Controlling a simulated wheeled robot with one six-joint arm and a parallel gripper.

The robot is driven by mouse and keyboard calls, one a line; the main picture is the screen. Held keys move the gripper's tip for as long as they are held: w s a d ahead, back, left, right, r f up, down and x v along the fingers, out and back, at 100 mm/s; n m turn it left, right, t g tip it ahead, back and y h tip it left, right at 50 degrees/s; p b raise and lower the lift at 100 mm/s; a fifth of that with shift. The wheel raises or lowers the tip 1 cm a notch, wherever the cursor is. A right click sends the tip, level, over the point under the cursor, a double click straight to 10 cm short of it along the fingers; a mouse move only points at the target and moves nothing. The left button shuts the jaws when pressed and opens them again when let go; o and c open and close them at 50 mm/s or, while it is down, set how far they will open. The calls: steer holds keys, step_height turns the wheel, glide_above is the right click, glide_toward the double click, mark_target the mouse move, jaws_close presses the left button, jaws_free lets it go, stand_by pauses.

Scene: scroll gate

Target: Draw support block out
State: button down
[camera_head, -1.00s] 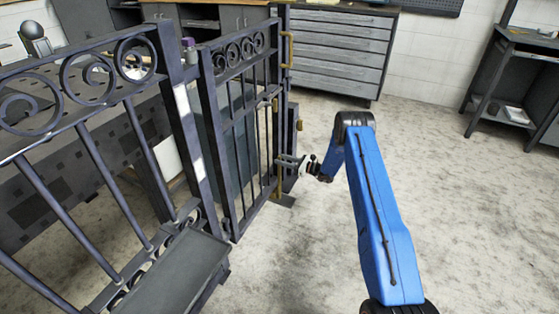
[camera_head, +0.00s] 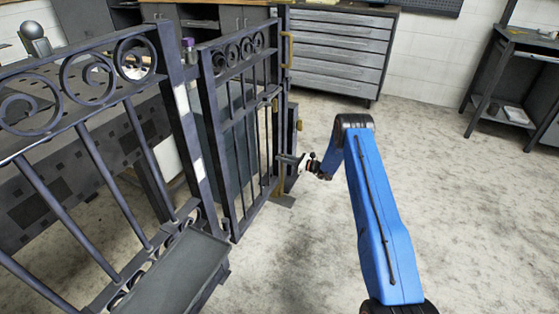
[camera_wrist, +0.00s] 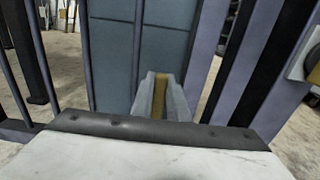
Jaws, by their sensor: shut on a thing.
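The dark scroll gate (camera_head: 241,90) stands upright between its posts in the head view. My gripper (camera_head: 282,159) is at the gate's far right edge, on a narrow upright brass bar (camera_head: 277,184). In the wrist view my gripper (camera_wrist: 161,88) has its two grey fingers closed around a brass strip (camera_wrist: 160,98). A small dark flat piece (camera_head: 284,201) lies low at the gate's foot, just below my gripper. I cannot tell whether it or the brass piece belongs to the support block. The fingers hide part of the brass.
Fence panels with scrolls (camera_head: 95,75) and a dark ledge (camera_head: 175,275) fill the left. A grey drawer cabinet (camera_head: 335,55) stands behind, and a dark shelf stand (camera_head: 510,85) is at the far right.

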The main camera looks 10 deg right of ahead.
steer(key=w+d, duration=0.4)
steer(key=d, duration=0.6)
steer(key=shift+w+d, duration=0.2)
steer(key=shift+d, duration=0.1)
steer(key=shift+r, duration=0.1)
steer(key=c, duration=1.7)
jaws_free()
steer(key=shift+d, duration=0.15)
steer(key=v, duration=1.7)
steer(key=shift+s+d, duration=0.1)
steer(key=shift+s, duration=0.05)
